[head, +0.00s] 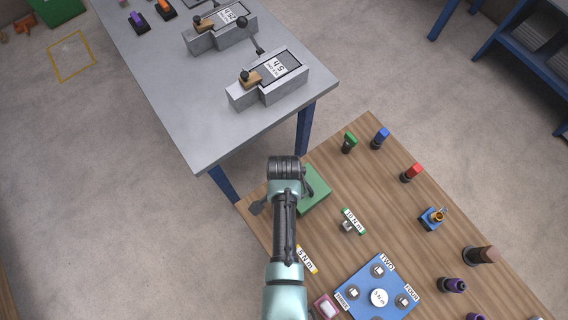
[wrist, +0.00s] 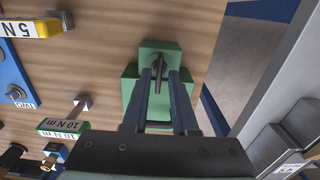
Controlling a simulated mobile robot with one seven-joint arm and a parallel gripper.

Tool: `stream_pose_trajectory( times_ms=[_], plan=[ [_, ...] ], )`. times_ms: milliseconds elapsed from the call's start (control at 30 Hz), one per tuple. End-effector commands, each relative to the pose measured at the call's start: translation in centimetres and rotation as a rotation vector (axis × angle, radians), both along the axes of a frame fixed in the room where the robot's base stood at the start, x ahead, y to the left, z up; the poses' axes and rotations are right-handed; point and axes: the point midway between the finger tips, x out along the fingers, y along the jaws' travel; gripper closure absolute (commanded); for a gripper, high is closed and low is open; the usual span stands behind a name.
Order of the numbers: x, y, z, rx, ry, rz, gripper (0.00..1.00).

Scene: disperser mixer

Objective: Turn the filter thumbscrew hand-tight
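A green block (wrist: 158,95) stands on the wooden table, with a small dark thumbscrew (wrist: 158,68) on its raised upper part in the wrist view. I take this for the filter thumbscrew, as no label shows on it. My gripper (wrist: 161,74) points at it, with two grey fingers apart, one on each side of the thumbscrew. No contact with it can be made out. In the head view the green block (head: 316,193) is partly covered by my arm, and the thumbscrew and fingertips cannot be made out.
A 10 N m tool (head: 353,221) lies close to the green block. A 5 N m label (head: 306,259) and a blue plate (head: 346,283) with several screws sit nearer. Several coloured-handled tools, such as a red one (head: 412,172), stand at right. A grey table (head: 215,125) adjoins.

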Motion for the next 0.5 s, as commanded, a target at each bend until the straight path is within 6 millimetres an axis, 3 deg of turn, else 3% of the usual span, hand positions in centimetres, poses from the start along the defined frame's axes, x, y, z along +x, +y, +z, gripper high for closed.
stream_pose_trajectory(
  times_ms=[333,500],
  plan=[
    [-0.2,0.0,-0.1,0.001,0.004,0.001,0.61],
    [-0.1,0.0,0.9,0.001,0.002,0.001,0.61]
  ],
)
